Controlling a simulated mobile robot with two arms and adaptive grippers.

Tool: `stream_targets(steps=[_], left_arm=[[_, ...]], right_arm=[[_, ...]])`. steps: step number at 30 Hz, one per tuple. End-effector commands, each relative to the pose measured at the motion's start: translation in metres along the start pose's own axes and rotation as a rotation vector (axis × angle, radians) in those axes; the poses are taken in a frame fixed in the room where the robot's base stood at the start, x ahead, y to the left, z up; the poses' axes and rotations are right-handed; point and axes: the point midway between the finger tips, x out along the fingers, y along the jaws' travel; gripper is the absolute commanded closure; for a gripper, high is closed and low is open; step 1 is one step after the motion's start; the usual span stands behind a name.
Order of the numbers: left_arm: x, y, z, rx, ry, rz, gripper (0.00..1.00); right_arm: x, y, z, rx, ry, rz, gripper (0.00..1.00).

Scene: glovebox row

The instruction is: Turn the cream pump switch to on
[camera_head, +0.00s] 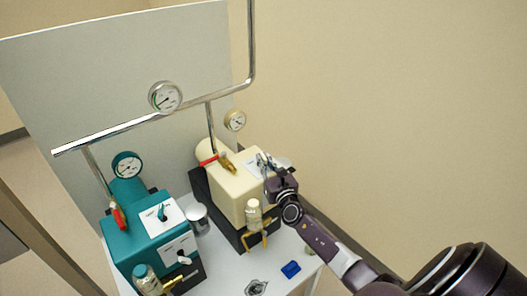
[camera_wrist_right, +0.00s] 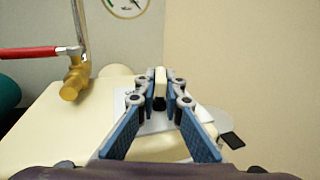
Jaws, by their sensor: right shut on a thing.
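The cream pump (camera_head: 236,187) stands on a dark base on the white table, right of the teal pump. Its cream body also fills the lower left of the right wrist view (camera_wrist_right: 62,125). Its switch (camera_wrist_right: 160,77) is a small upright cream lever with a dark part, above a white label plate (camera_wrist_right: 133,101). My right gripper (camera_head: 265,162) reaches in from the right over the pump's top. In the right wrist view its blue-padded fingers (camera_wrist_right: 160,92) are shut on the switch lever. The switch's on and off marks are too hidden to read. My left gripper is not in view.
The teal pump (camera_head: 134,240) has its own switch and a red-handled valve. A red-handled brass valve (camera_wrist_right: 77,75) stands left of my right gripper. Pipes and gauges (camera_head: 165,97) rise behind.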

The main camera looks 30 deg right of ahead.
Motion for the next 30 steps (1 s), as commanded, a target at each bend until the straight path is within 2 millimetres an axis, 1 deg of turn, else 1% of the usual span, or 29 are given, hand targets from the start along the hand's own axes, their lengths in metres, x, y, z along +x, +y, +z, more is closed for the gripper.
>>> stream_targets(steps=[1,3,12,20,30], left_arm=[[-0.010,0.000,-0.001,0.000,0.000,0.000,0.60],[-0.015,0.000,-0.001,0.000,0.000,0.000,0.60],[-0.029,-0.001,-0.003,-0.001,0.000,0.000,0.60],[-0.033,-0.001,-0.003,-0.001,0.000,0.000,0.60],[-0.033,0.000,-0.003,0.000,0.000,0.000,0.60]], right_arm=[[0.000,0.001,0.004,0.005,0.002,-0.022,1.00],[0.000,0.001,0.003,0.005,0.002,-0.053,1.00],[0.000,0.000,0.001,0.003,0.001,-0.172,1.00],[0.000,0.000,0.000,0.001,0.000,-0.229,1.00],[0.000,-0.001,0.000,0.001,-0.001,-0.236,1.00]])
